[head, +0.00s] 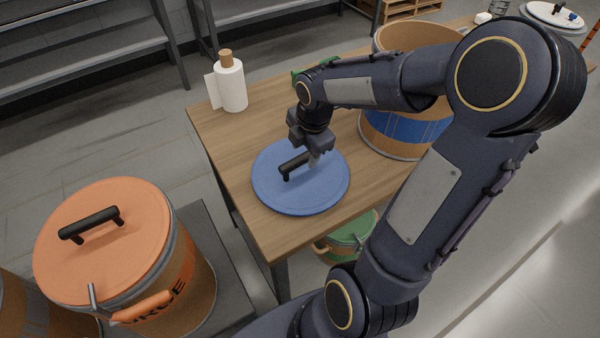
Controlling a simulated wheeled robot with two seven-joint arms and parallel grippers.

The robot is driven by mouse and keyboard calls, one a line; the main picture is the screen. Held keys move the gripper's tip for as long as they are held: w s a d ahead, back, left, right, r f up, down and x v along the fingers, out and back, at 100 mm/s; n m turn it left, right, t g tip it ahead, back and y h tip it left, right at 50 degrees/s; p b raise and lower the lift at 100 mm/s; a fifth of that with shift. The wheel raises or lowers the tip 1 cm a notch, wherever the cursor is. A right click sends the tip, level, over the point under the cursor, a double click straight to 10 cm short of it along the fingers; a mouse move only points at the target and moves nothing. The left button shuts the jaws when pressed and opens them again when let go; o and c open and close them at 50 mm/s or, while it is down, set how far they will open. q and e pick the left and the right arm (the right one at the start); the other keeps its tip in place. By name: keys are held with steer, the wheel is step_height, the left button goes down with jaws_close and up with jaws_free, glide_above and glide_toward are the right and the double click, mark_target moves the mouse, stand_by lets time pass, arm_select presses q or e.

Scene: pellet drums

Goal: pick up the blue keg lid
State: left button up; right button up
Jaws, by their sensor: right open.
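The blue keg lid (318,193) is a flat round disc with a black bar handle (293,166). It lies on the wooden table near the table's front left edge. My right gripper (314,159) points down over the lid, at the right end of the handle. It is open, and one finger shows beside the handle; the other finger is mostly hidden. I cannot tell whether the fingers touch the handle. A tan keg with a blue band (398,128) stands open on the table to the right, partly behind my arm. My left gripper is not in view.
An orange-lidded drum (110,238) stands on a dark platform at the lower left. A green-lidded drum (349,236) is under the table (230,150). A green item (299,77) lies behind my wrist.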

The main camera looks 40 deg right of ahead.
mark_target(302, 156)
steer(key=f, duration=0.2)
steer(key=w+f, duration=0.1)
steer(key=f, duration=0.1)
steer(key=shift+w+f, duration=0.1)
steer(key=shift+f, duration=0.15)
jaws_close()
steer(key=shift+r, duration=0.1)
